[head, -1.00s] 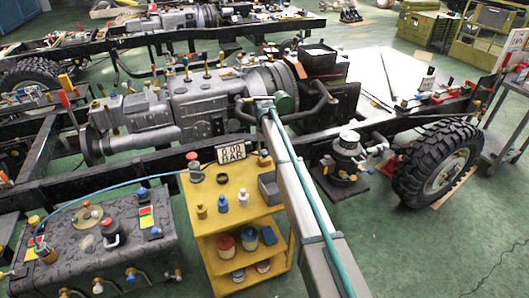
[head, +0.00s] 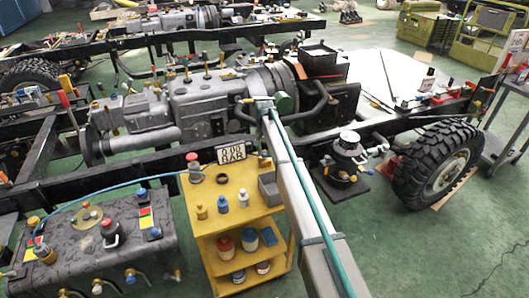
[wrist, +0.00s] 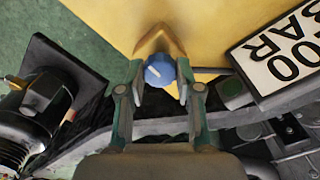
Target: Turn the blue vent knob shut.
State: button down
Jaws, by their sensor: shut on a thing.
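The blue vent knob (wrist: 159,70) is in the upper middle of the wrist view. It is round, with a pale mark on its left side, in front of a yellow surface. My gripper (wrist: 160,88) has one finger on each side of the knob and is shut on it. The knob's lower part and its stem are hard to make out between the fingers. In the head view my arm reaches up and left from the bottom, and I cannot make out the fingers or the knob there.
A white BAR reading plate (wrist: 283,52) is close to the right of the knob; it also shows in the head view (head: 231,154). The yellow cart (head: 238,182) holds small bottles. A dark tank (head: 75,255) with valves stands left. A chassis frame lies behind.

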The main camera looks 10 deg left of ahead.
aim_at(265, 153)
jog(key=c, duration=0.8)
grip_release()
jog(key=shift+o, duration=0.2)
jog(key=shift+r, duration=0.1)
notch_tip(265, 153, up, 12)
